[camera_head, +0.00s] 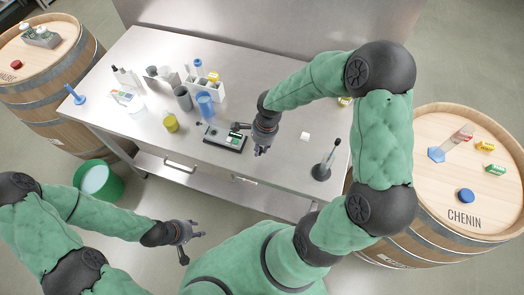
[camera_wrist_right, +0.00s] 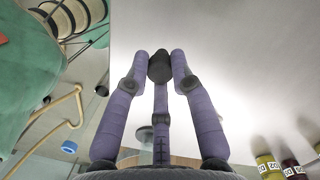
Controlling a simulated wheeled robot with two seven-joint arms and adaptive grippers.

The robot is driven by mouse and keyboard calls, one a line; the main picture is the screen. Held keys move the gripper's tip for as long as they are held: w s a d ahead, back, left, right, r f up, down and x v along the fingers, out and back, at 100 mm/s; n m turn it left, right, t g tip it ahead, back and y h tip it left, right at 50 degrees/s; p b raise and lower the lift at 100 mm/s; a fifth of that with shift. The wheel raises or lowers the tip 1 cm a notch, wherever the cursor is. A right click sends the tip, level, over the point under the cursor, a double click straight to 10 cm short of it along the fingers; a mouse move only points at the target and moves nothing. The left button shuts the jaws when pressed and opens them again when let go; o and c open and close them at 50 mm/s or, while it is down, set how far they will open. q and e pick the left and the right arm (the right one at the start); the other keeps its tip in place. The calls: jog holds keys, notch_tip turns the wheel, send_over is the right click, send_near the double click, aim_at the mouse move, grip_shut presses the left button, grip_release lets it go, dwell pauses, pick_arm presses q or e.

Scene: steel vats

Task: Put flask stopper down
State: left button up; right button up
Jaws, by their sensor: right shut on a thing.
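My right gripper (camera_head: 261,150) hangs over the front part of the steel table (camera_head: 290,105), just right of a small dark scale (camera_head: 226,138). In the right wrist view, its purple fingers (camera_wrist_right: 160,72) are shut on a dark grey, roughly cylindrical stopper (camera_wrist_right: 160,66) at their tips. In the head view the stopper is too small to make out, and I cannot tell its height above the table. My left gripper (camera_head: 192,246) is open and empty in front of the table, above the floor.
A dark-topped vessel on a black base (camera_head: 322,170) stands near the table's right front. A small white block (camera_head: 305,136) lies between, with bare steel around it. Barrels flank the table.

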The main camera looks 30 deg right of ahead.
jog(key=shift+d+f, duration=0.4)
jog(key=shift+f, duration=0.1)
jog(key=shift+w+f, duration=0.1)
jog(key=shift+f, duration=1.45)
jog(key=shift+f+b, duration=0.1)
jog(key=shift+b, duration=0.3)
jog(key=o, duration=0.8)
